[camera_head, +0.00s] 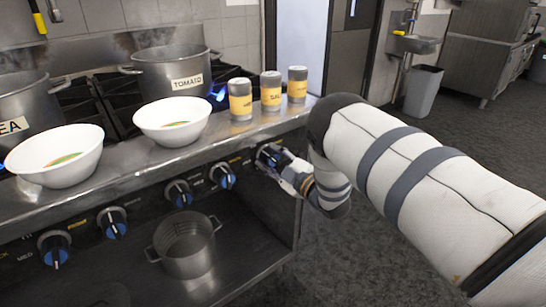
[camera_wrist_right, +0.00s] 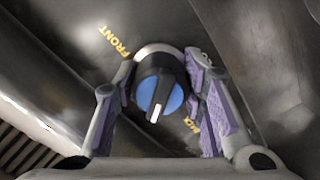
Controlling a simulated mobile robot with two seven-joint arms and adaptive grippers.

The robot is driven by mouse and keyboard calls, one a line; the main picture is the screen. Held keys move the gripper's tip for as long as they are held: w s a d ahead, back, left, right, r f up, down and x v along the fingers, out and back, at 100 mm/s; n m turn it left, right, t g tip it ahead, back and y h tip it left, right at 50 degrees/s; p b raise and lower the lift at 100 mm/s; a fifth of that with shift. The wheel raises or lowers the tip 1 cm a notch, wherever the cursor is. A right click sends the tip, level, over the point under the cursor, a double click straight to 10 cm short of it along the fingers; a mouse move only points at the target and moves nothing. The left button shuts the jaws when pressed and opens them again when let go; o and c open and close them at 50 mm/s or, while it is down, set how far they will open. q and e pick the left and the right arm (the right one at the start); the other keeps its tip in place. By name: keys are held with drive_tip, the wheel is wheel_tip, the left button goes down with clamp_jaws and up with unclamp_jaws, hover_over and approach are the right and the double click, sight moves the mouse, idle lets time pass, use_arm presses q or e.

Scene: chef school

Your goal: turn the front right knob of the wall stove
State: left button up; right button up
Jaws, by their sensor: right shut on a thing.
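The wall stove (camera_head: 140,180) has a row of black knobs with blue faces along its front panel. The rightmost knob (camera_head: 267,153) is partly hidden by my right gripper (camera_head: 277,160) in the head view. In the right wrist view this knob (camera_wrist_right: 158,88) sits between the two purple-padded fingers of my gripper (camera_wrist_right: 160,95), near the lettering "FRONT". Its white pointer line is turned toward the lower part of the picture, slightly left. The fingers are closed around the knob's sides. My left gripper is not in view.
Two white bowls (camera_head: 172,121) and several yellow-labelled shakers (camera_head: 271,91) stand on the stove's front ledge. Pots (camera_head: 172,73) stand on the burners behind. A metal pot (camera_head: 186,246) is on the lower shelf. Open floor (camera_head: 370,245) lies to the right.

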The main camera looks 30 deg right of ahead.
drive_tip(key=m, duration=0.3)
drive_tip(key=shift+m, duration=0.3)
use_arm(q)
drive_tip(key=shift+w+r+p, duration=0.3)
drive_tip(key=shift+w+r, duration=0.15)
use_arm(e)
drive_tip(key=shift+a+m, duration=0.1)
drive_tip(key=shift+m, duration=1.7)
drive_tip(key=o, duration=1.2)
drive_tip(key=shift+c, duration=0.2)
drive_tip(key=s, duration=1.2)
drive_tip(key=shift+d, duration=0.45)
